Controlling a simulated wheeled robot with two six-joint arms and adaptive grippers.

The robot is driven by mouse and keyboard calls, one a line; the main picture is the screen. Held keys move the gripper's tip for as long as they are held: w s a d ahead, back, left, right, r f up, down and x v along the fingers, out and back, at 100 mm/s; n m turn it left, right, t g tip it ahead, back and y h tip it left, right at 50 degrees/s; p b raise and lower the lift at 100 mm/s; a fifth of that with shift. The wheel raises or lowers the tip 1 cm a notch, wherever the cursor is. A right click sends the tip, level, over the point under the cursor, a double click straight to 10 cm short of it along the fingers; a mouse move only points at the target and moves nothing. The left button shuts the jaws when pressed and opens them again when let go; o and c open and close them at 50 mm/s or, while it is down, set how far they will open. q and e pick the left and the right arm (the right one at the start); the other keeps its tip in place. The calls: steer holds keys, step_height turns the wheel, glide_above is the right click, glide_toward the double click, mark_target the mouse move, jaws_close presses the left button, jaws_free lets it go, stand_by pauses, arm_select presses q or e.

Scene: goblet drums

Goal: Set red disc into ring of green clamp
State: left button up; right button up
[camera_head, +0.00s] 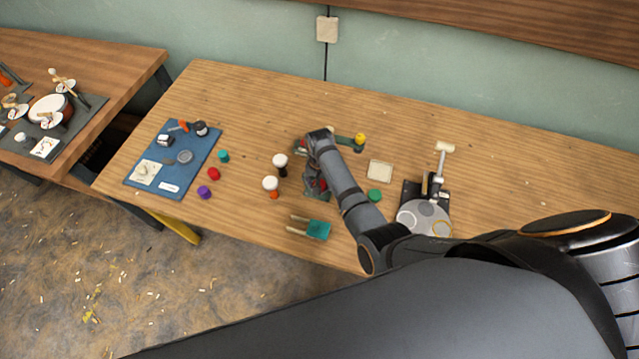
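A small red disc (213,174) lies on the wooden table, just right of the blue mat, apart from any gripper. A dark green piece with a yellow knob, which looks like the green clamp (345,141), lies near the table's middle. My arm covers part of it, and I cannot make out its ring. My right arm comes in from the lower right, and its gripper (316,187) points down over the table, left of the arm's forearm. Its fingers are small and dark, with a hint of red by them; whether they are open or hold anything is unclear. My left gripper is out of view.
A blue mat (200,155) with small tools lies at left. A purple disc (204,192), teal disc (223,156) and green disc (374,196) lie loose. Two white-topped goblet drums (270,184) stand left of the gripper. A teal two-pronged piece (318,230) lies near the front edge.

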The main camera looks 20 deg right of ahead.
step_height(320, 180, up, 13)
steer(key=p, duration=1)
steer(key=shift+r, duration=0.1)
